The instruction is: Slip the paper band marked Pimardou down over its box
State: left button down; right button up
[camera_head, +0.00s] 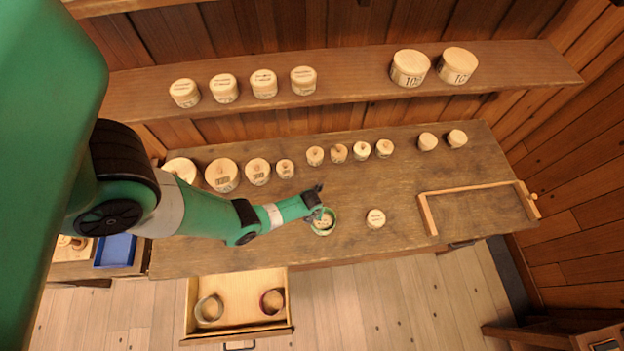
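A round pale wooden box (322,220) stands on the workbench, with a green-edged paper band (331,229) around it. I cannot read a name on either, nor tell how far down the band sits. My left gripper (319,211) is right at the far side of this band, pointing down. Its fingers are small and dark, so I cannot tell if they are open or shut on the band. A second round box (375,218) stands to the right without a band. My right gripper is not in view.
An open drawer (237,331) below the bench holds a greenish band (209,309) and a dark red band (272,301). Several spools and boxes line the bench's back and the shelf (345,77). A wooden frame (427,214) lies at right.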

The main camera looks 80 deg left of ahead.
pick_arm(q)
jog(key=shift+f, duration=0.15)
jog(key=c, duration=0.8)
grip_release()
jog(key=shift+o, duration=0.2)
jog(key=shift+d+r+p, duration=0.1)
jog(key=shift+r+p, duration=0.2)
jog(key=shift+p, duration=0.05)
jog(key=shift+r+p, duration=0.4)
jog(key=shift+r, duration=0.05)
